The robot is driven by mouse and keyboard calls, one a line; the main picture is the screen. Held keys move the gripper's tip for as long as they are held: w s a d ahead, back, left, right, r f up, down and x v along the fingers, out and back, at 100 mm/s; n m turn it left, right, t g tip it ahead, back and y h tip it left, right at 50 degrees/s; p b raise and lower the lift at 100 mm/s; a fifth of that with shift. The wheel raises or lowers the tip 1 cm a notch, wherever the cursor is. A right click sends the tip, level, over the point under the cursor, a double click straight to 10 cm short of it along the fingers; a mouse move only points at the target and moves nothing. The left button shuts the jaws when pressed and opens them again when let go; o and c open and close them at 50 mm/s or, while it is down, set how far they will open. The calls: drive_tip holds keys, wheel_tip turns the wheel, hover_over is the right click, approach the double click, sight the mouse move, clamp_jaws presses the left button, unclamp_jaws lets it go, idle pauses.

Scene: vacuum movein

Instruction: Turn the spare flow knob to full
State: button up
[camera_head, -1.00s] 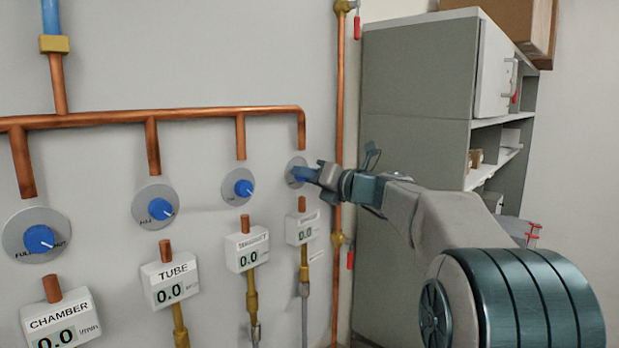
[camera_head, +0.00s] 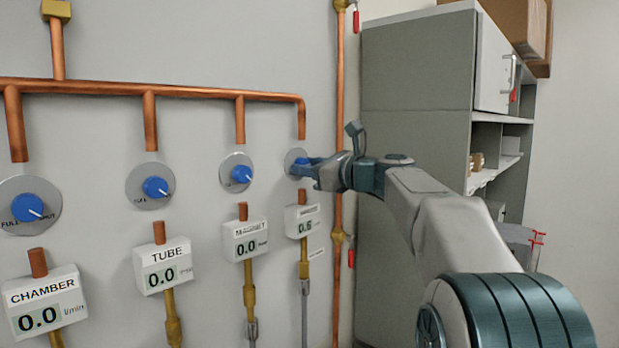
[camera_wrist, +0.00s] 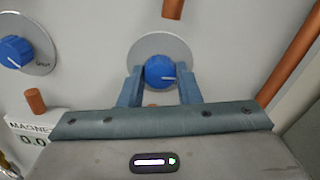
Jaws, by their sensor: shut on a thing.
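The spare flow knob is the rightmost blue knob (camera_head: 300,168) on a round grey plate (camera_head: 291,157). My gripper (camera_head: 308,168) is at it, reaching in from the right. In the wrist view the blue knob (camera_wrist: 161,72) sits between the two fingers of my gripper (camera_wrist: 160,85), which are shut on its sides.
Other blue knobs sit to the left, above the MAGNET meter (camera_head: 246,240), TUBE meter (camera_head: 163,268) and CHAMBER meter (camera_head: 45,302), each reading 0.0. A vertical copper pipe (camera_head: 340,100) with red-handled valves runs close to my gripper. A grey cabinet (camera_head: 415,90) stands at right.

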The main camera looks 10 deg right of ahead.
drive_tip(key=m+b, duration=1.5)
drive_tip(key=m, duration=1.3)
idle(1.5)
idle(0.5)
drive_tip(key=o, duration=1)
drive_tip(key=shift+c, duration=0.2)
drive_tip(key=shift+s, duration=0.1)
